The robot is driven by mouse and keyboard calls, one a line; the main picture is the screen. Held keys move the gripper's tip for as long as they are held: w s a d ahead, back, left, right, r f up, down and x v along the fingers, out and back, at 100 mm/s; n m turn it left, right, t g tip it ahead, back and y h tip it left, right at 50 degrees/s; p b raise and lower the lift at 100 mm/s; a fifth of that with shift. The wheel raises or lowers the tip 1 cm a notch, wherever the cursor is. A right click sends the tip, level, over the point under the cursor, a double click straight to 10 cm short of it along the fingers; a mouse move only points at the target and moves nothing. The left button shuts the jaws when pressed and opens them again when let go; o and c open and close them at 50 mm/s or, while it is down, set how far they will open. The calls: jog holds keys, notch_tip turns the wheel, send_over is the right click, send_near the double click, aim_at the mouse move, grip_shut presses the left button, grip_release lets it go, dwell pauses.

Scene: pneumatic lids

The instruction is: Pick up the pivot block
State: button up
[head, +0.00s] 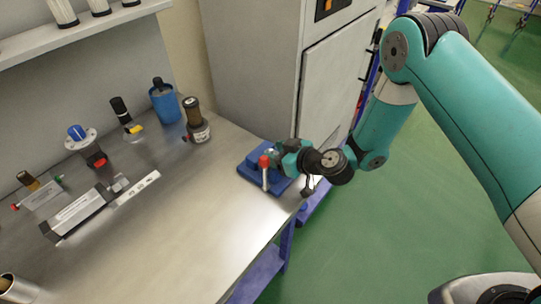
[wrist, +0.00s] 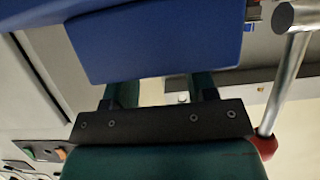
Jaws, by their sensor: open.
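A blue block (head: 248,172), which seems to be the pivot block, sits near the right corner of the metal bench. A metal rod with a red knob (head: 264,162) shows at it. My gripper (head: 280,160) is right at the block and partly covers it. In the wrist view the blue block (wrist: 155,42) fills the top middle. My gripper (wrist: 160,90) is open there, with its two fingers apart just below the block. Whether the fingertips touch it, I cannot tell. The rod (wrist: 285,80) and red knob (wrist: 263,145) are beside my gripper on the right.
The bench (head: 190,210) has bare room left of the block. Further left stand a brown-topped cylinder (head: 196,120), a blue cup (head: 164,104), a flanged part (head: 83,142) and a long grey bar (head: 75,212). A grey cabinet (head: 255,70) rises behind the block.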

jog(key=shift+c, duration=0.2)
jog(key=c, duration=0.8)
jog(key=shift+w, duration=0.1)
jog(key=shift+c, duration=0.2)
